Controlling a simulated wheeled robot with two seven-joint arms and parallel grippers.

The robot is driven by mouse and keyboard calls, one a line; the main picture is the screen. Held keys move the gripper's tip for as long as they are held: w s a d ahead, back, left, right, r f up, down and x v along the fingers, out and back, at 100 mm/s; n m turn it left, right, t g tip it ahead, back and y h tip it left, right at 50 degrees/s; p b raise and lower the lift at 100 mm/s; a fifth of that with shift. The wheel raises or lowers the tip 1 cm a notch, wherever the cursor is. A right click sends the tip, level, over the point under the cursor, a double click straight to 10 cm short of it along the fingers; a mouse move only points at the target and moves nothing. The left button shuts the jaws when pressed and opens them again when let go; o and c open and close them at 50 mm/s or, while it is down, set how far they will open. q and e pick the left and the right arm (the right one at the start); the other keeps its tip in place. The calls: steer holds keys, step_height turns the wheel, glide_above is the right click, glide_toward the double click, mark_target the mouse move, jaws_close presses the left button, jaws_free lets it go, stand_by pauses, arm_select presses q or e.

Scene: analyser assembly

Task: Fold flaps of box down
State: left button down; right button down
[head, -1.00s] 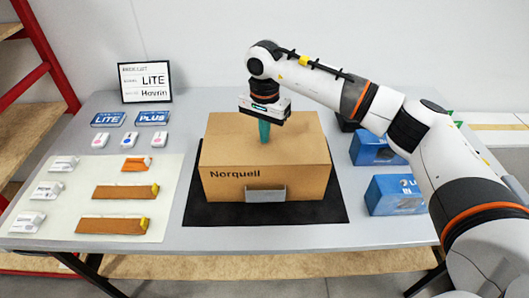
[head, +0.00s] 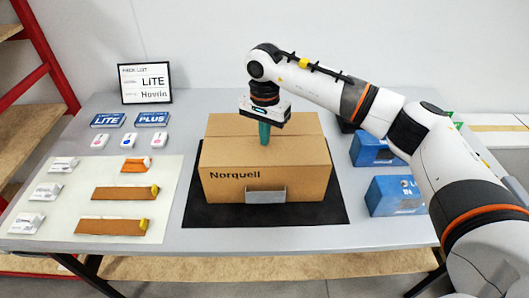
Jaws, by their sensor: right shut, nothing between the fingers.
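The brown cardboard box (head: 225,160), marked "Norquell", stands on a black mat (head: 205,214) in the middle of the table. Its top looks flat and closed, with a seam running across it. A small grey bracket-like piece (head: 266,195) is at the lower front of the box. My right gripper (head: 264,140) points straight down over the middle of the box top. Its green fingers are together with nothing between them, and their tips are at or very near the seam; I cannot tell whether they touch. My left gripper is not in view.
Blue boxes (head: 394,195) stand right of the mat, beneath my right arm. On the left, a pale mat (head: 60,225) holds brown strips (head: 112,227) and white packs (head: 47,192). Blue cards (head: 152,119) and a framed pack list (head: 145,83) are at the back left.

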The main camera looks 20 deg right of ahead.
step_height(320, 180, up, 8)
steer(key=p, duration=0.4)
steer(key=shift+f, duration=0.25)
